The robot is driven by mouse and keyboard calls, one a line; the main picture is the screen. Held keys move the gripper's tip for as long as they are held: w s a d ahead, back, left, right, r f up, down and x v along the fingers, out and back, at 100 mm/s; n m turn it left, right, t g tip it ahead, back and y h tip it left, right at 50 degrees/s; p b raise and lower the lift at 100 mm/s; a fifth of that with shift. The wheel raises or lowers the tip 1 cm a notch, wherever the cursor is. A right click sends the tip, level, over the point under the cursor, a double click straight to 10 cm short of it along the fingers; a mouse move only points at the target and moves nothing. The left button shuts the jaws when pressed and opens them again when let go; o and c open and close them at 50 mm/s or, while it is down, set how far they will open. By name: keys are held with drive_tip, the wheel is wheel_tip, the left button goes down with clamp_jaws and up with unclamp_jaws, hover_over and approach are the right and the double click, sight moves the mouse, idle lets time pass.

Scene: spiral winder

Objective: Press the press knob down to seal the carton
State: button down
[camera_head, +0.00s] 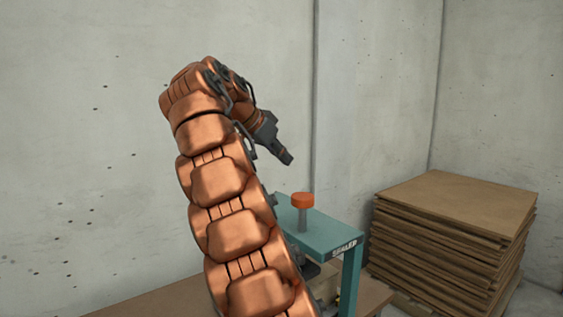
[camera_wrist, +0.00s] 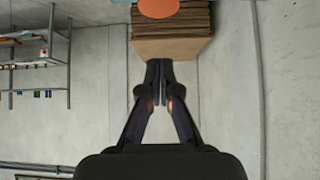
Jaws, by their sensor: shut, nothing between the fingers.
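The press knob (camera_head: 302,200) is an orange disc on a grey post, standing raised above the top of a teal frame marked SEALER (camera_head: 318,233). The knob also shows at the top edge of the wrist view (camera_wrist: 159,8). My gripper (camera_head: 288,159) is shut and empty, above and slightly left of the knob in the head view, apart from it. Its closed fingers point towards the knob in the wrist view (camera_wrist: 159,66). The carton is mostly hidden under the frame and behind my arm, so I cannot tell its state.
A tall stack of brown boards (camera_head: 455,206) stands right of the sealer. The sealer stands on a brown table (camera_head: 150,300). A shelf rack (camera_wrist: 40,62) shows at the left of the wrist view. Concrete walls lie behind. The air around the knob is clear.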

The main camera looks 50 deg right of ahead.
sight(307, 194)
drive_tip(key=shift+x, duration=3.9)
drive_tip(key=shift+f, duration=1.85)
drive_tip(key=shift+f, duration=0.1)
